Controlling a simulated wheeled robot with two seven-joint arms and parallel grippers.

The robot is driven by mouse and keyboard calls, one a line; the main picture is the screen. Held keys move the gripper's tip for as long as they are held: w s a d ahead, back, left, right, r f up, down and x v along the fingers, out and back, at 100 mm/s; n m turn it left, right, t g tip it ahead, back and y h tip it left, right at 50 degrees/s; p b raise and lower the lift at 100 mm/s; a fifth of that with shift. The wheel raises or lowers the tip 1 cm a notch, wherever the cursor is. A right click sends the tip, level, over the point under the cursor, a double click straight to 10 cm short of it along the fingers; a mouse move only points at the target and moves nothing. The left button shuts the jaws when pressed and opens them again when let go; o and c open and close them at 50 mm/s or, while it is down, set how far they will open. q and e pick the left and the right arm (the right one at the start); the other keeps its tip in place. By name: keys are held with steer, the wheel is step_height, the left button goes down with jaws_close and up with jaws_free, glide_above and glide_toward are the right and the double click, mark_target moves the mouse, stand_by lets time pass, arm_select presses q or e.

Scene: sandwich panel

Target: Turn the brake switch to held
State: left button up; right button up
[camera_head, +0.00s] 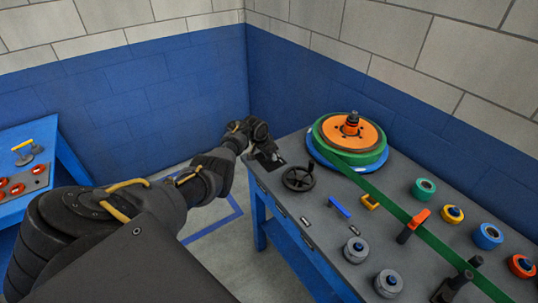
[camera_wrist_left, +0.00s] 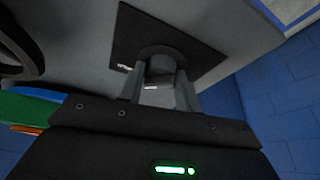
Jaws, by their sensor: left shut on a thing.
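The brake switch (camera_wrist_left: 160,54) is a dark round knob on a black square plate (camera_wrist_left: 128,35), seen in the left wrist view. In the head view the plate (camera_head: 270,160) sits at the far left corner of the grey bench, partly hidden by my gripper. My left gripper (camera_wrist_left: 160,88) has its two fingers on either side of the switch and is shut on it. In the head view the left gripper (camera_head: 260,143) reaches over that corner. The labels on the plate are too small to read. My right gripper is not in view.
A black handwheel (camera_head: 299,178) stands close beside the switch. A large reel with an orange disc (camera_head: 367,134) and green band sits behind. Several colored rolls, grey knobs (camera_head: 356,250) and an orange-handled lever (camera_head: 414,220) fill the right. Blue wall stands behind the bench.

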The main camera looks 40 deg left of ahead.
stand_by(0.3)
arm_select(q)
steer(key=o, duration=1)
steer(key=shift+c, duration=0.2)
steer(key=p+v, duration=0.3)
steer(key=v, duration=0.7)
steer(key=shift+r, duration=0.35)
steer(key=shift+s+f, duration=0.1)
steer(key=shift+s, duration=0.05)
